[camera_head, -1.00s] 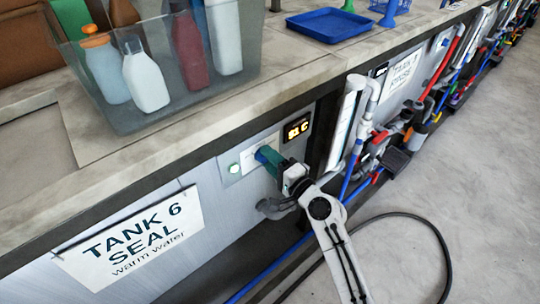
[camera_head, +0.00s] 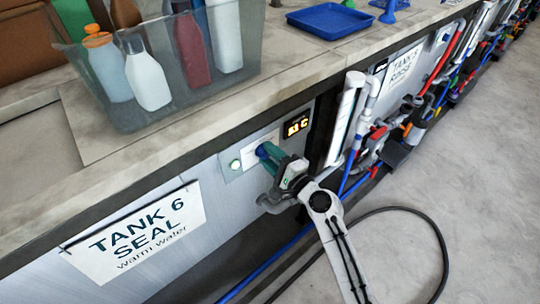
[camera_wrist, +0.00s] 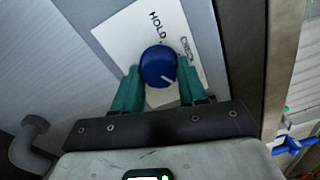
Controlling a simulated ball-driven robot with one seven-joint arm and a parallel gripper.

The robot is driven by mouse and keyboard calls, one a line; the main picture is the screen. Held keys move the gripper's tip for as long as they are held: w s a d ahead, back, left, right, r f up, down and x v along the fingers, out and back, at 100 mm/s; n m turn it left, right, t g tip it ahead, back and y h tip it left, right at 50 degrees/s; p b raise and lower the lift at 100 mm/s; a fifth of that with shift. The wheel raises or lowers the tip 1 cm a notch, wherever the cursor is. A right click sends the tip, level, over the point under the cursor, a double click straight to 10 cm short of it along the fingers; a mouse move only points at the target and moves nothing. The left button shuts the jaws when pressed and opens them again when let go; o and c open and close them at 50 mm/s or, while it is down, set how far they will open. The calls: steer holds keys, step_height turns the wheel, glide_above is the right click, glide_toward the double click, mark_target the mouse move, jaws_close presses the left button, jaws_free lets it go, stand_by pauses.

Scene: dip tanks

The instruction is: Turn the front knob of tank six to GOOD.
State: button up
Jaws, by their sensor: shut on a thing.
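The tank six front knob is a round blue knob (camera_wrist: 158,65) on a white label card (camera_wrist: 120,35). A pale mark shows on the lower part of its face. In the head view the knob (camera_head: 264,150) sits on the tank front, right of the TANK 6 SEAL sign (camera_head: 135,232). My gripper (camera_wrist: 159,75) has its green fingers on both sides of the knob and is shut on it. In the head view my gripper (camera_head: 271,156) partly covers the knob.
An orange-lit display (camera_head: 297,124) is right of the knob, and a green light (camera_head: 235,165) is left of it. A grey pipe elbow (camera_wrist: 30,135) juts out nearby. A clear bin of bottles (camera_head: 150,118) stands on the counter. A dark hose (camera_head: 445,250) lies on the floor.

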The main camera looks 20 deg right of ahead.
steer(key=shift+f, duration=0.1)
steer(key=o, duration=1.1)
steer(key=shift+c, duration=0.2)
steer(key=shift+s, duration=0.1)
steer(key=b+v, duration=0.1)
steer(key=v, duration=0.9)
steer(key=shift+s+b, duration=0.25)
steer(key=shift+b, duration=0.15)
steer(key=shift+d, duration=0.1)
